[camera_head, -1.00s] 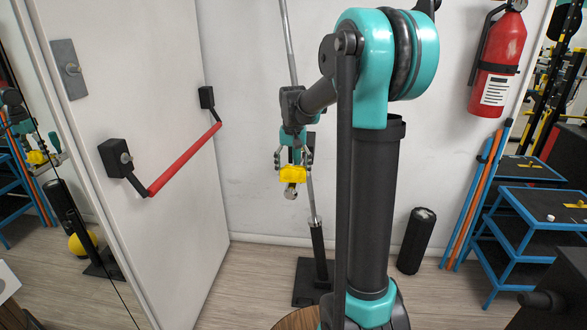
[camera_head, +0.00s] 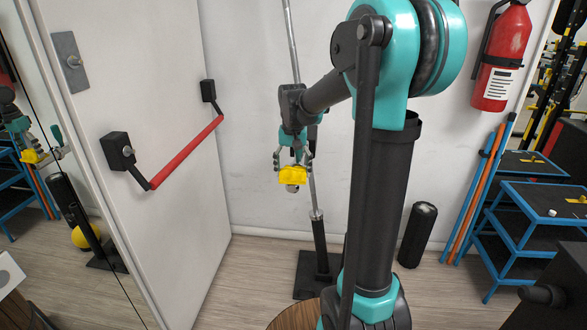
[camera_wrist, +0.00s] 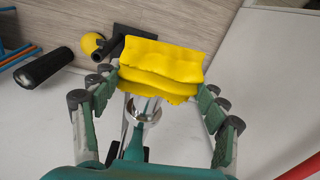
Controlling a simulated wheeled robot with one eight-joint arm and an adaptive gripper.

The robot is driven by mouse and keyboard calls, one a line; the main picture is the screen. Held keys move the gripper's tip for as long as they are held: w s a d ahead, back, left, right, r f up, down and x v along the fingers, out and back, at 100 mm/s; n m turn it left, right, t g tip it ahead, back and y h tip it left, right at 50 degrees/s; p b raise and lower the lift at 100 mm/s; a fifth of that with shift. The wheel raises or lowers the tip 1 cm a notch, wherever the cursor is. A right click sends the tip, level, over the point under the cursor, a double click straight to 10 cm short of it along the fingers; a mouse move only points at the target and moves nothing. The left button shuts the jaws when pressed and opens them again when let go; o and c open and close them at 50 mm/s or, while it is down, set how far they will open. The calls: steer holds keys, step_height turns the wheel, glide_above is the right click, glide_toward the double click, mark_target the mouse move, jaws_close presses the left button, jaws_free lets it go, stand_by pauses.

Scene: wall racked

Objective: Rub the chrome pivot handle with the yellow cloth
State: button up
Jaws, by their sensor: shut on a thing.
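A long chrome bar (camera_head: 291,45) slants upright from a black floor base with a dark sleeve (camera_head: 319,237); it seems to be the pivot handle. My gripper (camera_head: 292,168) is in front of the white wall, close to the bar's left side in the head view. It is shut on the yellow cloth (camera_head: 292,177), which hangs folded across the fingers. A small metal end shows below the cloth. In the wrist view the cloth (camera_wrist: 162,68) spans the fingertips, with a chrome shaft and collar (camera_wrist: 146,110) beneath it. I cannot tell whether cloth and bar touch.
A white door (camera_head: 150,230) with a red push bar (camera_head: 187,153) stands at left, beside a mirror. A black roller (camera_head: 417,235), blue shelves (camera_head: 540,210) and a fire extinguisher (camera_head: 502,60) are at right. A round wooden top is below my arm.

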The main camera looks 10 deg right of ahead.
steer(key=shift+s, duration=0.15)
steer(key=shift+r, duration=3.5)
